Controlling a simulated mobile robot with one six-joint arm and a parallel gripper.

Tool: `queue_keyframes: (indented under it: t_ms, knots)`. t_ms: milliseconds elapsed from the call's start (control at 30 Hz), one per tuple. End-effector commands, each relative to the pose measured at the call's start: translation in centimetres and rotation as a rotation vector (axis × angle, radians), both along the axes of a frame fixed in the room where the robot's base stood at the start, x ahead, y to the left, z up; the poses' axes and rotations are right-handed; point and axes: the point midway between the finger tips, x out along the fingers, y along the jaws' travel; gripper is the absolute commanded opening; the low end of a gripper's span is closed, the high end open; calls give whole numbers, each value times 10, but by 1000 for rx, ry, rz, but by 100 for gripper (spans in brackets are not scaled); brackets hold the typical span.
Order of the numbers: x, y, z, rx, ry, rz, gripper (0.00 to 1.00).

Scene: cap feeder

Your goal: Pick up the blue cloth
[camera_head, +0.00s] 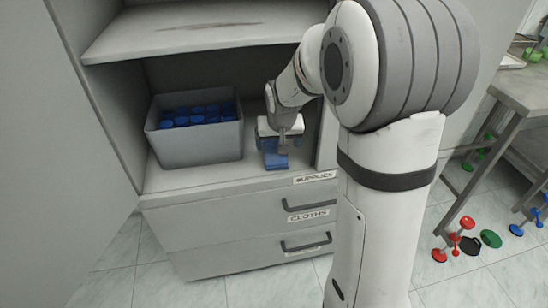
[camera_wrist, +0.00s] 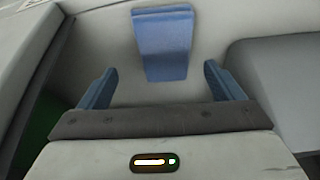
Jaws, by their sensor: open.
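The blue cloth (camera_wrist: 165,42) lies on the shelf surface beyond my fingertips in the wrist view, roughly centred between them. In the head view the cloth (camera_head: 276,162) shows as a small blue patch just below my gripper (camera_head: 273,146), on the cabinet's counter. My gripper's two blue fingers are spread apart in the wrist view (camera_wrist: 161,82), with nothing between them. The cloth appears apart from both fingers. My wrist hides part of the cloth's surroundings in the head view.
A grey bin (camera_head: 200,147) full of blue caps stands left of my gripper. A shelf board (camera_head: 190,35) overhangs the cabinet space (camera_head: 230,182). Drawers labelled supplies and cloths are below, closed. Red, green and blue pieces lie on the floor at right, near a table (camera_head: 525,90).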

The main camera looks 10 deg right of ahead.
Motion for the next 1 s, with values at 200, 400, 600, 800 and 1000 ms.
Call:
queue_keyframes:
  t_ms: [200, 400, 600, 800, 1000]
  knots:
    - [11, 5, -29, -1, 2, 2, 87]
    - [20, 4, -46, 0, 1, 0, 87]
    - [20, 4, -45, 0, 0, 1, 86]
    - [20, 5, -45, 1, 0, 1, 70]
    - [20, 5, -45, 0, 0, 2, 54]
